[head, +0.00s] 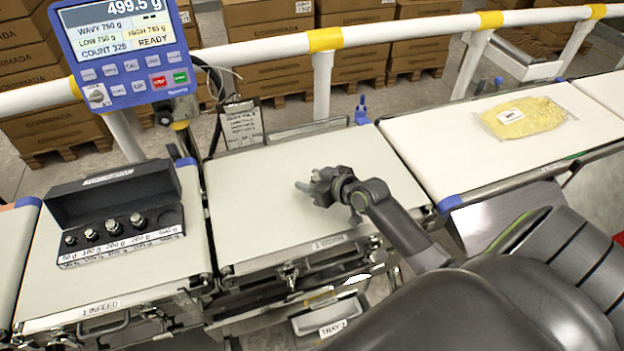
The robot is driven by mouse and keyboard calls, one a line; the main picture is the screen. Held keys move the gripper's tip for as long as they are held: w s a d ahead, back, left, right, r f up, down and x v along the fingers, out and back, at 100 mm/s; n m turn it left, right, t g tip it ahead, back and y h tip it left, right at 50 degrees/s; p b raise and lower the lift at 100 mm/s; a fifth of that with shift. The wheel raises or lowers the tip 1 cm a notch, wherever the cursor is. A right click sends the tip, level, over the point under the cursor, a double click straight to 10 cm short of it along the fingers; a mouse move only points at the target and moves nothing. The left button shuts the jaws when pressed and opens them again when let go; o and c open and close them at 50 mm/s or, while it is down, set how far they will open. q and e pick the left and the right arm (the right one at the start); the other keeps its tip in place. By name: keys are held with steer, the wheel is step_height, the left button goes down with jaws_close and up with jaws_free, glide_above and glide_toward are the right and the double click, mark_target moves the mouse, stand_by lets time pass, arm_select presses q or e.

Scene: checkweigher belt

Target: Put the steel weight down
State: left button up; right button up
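My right gripper (318,188) is low over the middle weigh belt (245,200), its fingers pointing left. A small grey piece shows at its tips; I cannot tell whether it is a fingertip or part of the steel weight. The fingers are too small and dark to show whether they are open or shut. No weight is clearly visible on the middle belt. The open black weight case (118,192) stands on the infeed belt, with several steel weights in it; the place by its 500 g label looks empty. My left gripper is not in view.
The blue display (125,45) reads 499.5 g and READY. A yellow bag (523,117) lies on the right belt (450,165). A white rail (390,32) with yellow bands runs behind the belts. The middle belt is clear left of my gripper.

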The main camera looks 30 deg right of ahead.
steer(key=shift+o, duration=0.8)
steer(key=shift+r, duration=0.2)
steer(key=shift+s+d, duration=0.15)
steer(key=shift+s, duration=0.2)
steer(key=v, duration=1.1)
steer(key=shift+s+r, duration=0.1)
steer(key=shift+r, duration=0.05)
